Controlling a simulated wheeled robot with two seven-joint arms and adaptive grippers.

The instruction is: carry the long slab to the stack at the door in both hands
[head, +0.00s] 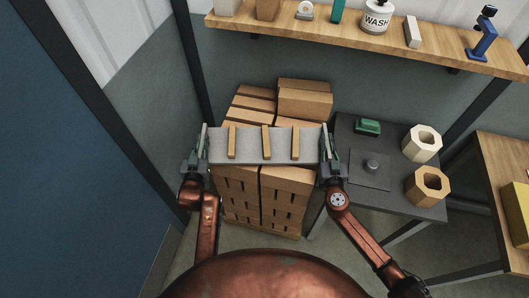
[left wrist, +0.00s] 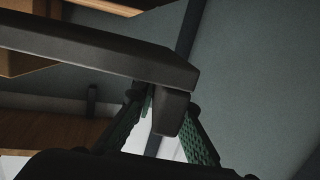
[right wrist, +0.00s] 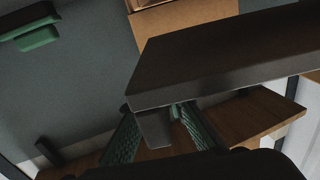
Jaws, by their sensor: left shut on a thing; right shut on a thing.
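The long grey slab (head: 250,147) lies level across both hands in the head view, with three thin wooden strips on its top. My left gripper (head: 204,143) is shut on its left end and my right gripper (head: 325,146) on its right end. In the left wrist view the slab (left wrist: 95,50) shows a dark block at its end between the fingers. The right wrist view shows the other end of the slab (right wrist: 220,60) held likewise. The stack of tan blocks (head: 265,200) is beneath the slab in the head view. Whether slab and stack touch cannot be told.
A dark side table (head: 385,200) stands right of the stack, with a green item (head: 367,127) and two hexagonal rings (head: 422,143). A wooden shelf (head: 345,28) with several items runs behind. A wooden table (head: 500,165) is at far right. A blue panel (head: 70,170) fills the left.

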